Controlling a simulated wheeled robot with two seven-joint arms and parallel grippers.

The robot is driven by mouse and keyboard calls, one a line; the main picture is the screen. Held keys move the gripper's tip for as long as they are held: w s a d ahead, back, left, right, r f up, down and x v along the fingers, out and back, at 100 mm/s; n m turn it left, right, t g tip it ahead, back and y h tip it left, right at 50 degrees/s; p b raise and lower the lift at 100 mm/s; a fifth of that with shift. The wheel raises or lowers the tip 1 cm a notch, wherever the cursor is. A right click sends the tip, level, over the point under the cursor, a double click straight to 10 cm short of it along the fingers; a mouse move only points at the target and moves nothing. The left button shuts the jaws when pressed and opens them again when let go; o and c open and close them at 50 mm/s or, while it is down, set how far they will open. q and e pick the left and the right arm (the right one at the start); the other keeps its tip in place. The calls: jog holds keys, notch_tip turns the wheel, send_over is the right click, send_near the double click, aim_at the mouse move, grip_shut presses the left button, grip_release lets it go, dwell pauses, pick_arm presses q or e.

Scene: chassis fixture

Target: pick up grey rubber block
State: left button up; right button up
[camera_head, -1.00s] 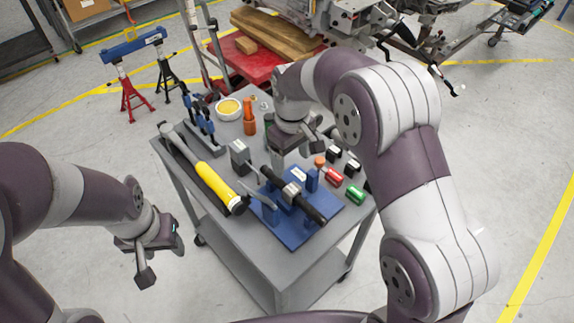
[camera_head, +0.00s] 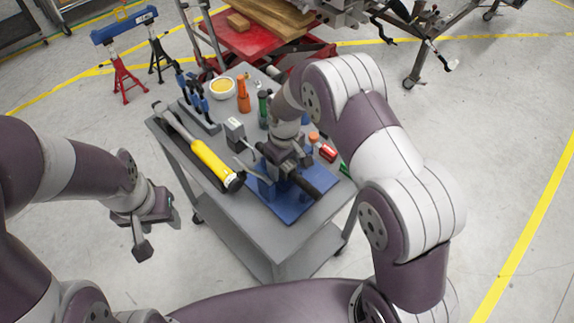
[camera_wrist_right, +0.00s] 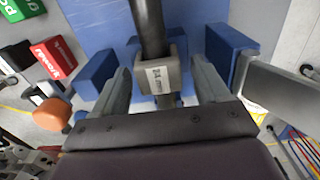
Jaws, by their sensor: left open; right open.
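A grey block (camera_wrist_right: 160,76) with a white printed label sits around a black bar (camera_wrist_right: 150,28) in the right wrist view. The bar lies across blue supports on a blue fixture plate (camera_head: 290,214). My right gripper (camera_wrist_right: 160,66) is open, with one finger on each side of this block; gaps show beside it, and contact is not visible. In the head view my right gripper (camera_head: 288,168) is over the fixture and hides the block. My left gripper (camera_head: 158,234) is open and empty, off the cart's left side.
The grey cart (camera_head: 225,205) also carries a yellow-handled hammer (camera_head: 213,163), another grey block (camera_head: 235,130), an orange bottle (camera_head: 243,95), a yellow-filled bowl (camera_head: 222,88) and blue-handled tools (camera_head: 195,95). Red (camera_wrist_right: 54,57) and green (camera_wrist_right: 15,10) pieces lie beside the fixture.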

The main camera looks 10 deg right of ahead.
aim_at(286, 163)
jog(key=c, duration=1.3)
notch_tip(286, 163, up, 4)
jog(key=shift+s+d+r+b, duration=0.15)
jog(key=shift+r+b, duration=0.05)
jog(key=shift+b, duration=0.15)
jog(key=s+d+r, duration=0.2)
jog(key=d, duration=0.1)
jog(key=s+d+r, duration=0.2)
jog(key=d, duration=0.1)
jog(key=s+d+r+b, duration=0.1)
jog(key=s+d+r, duration=0.1)
jog(key=s+d, duration=0.1)
jog(key=shift+r, duration=0.35)
